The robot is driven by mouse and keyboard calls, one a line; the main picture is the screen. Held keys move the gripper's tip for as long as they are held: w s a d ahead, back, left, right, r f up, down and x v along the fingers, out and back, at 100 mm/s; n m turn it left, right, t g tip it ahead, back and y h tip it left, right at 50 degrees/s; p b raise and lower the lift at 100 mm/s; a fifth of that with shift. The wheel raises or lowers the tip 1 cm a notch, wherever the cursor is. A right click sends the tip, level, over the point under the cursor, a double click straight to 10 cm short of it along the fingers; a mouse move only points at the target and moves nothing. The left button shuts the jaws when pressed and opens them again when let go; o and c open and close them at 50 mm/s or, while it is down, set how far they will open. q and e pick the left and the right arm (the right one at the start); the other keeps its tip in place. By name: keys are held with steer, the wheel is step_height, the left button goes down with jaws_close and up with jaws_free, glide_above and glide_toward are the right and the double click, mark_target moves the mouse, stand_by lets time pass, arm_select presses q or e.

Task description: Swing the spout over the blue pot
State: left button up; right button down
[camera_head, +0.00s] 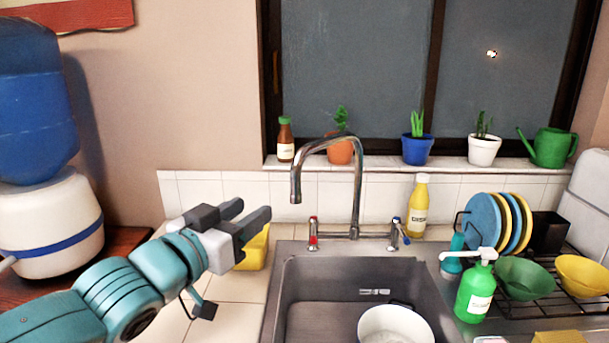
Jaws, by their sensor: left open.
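The chrome spout (357,185) rises behind the sink and arches to the left. Its outlet end hangs over the left part of the sink's back edge in the picture. A blue pot (417,151) with a green plant stands on the windowsill, right of the spout. A white bowl-like vessel (395,326) sits in the sink (310,299), partly cut off by the bottom edge. My left gripper (254,209) is open and empty, left of the spout's outlet and apart from it in the picture. My right gripper is not in view.
Red-marked (313,236) and blue-marked (397,236) taps flank the spout base. A yellow object (257,248) lies behind my left gripper. A yellow bottle (418,207), green soap dispenser (475,292) and dish rack with plates (484,222) stand to the right.

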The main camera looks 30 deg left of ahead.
mark_target(293, 181)
arm_select(q)
steer(key=w, duration=0.5)
steer(key=w+p, duration=0.1)
steer(key=w, duration=0.4)
steer(key=w+a+p, duration=0.1)
steer(key=w, duration=0.4)
steer(key=shift+w+a, duration=0.1)
steer(key=shift+w+r, duration=0.1)
steer(key=shift+w, duration=0.1)
jaws_close()
